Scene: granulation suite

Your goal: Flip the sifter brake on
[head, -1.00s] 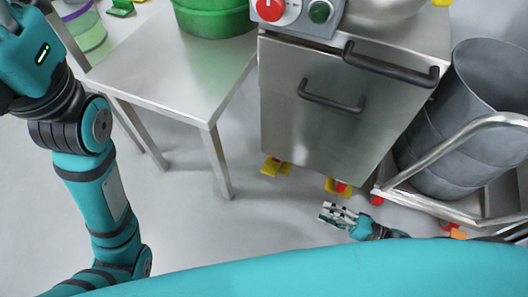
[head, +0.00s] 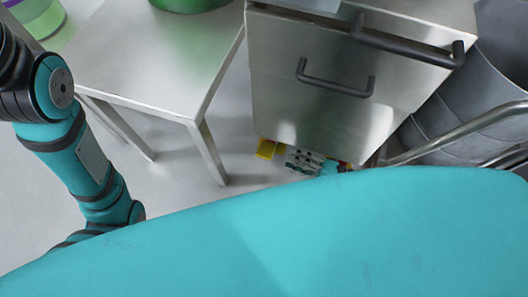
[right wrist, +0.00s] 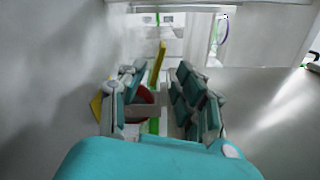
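The sifter (head: 310,75) is a steel cabinet on casters with yellow brake pedals and red wheels. Its left yellow pedal (head: 267,148) shows at the bottom front edge. My right gripper (head: 305,161) is low at that edge, beside this pedal and in front of the other caster, which is mostly hidden. In the right wrist view its fingers (right wrist: 163,100) are apart, with a red wheel (right wrist: 145,94) and a yellow piece (right wrist: 158,62) seen between and beyond them. I cannot tell whether they touch. My left arm is at the left; its gripper is out of frame.
A steel table (head: 150,55) stands left of the sifter with a green container (head: 190,4) on it. A grey drum (head: 440,120) on a cart with a tubular handle (head: 460,130) stands at the right. Open floor lies between table and sifter.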

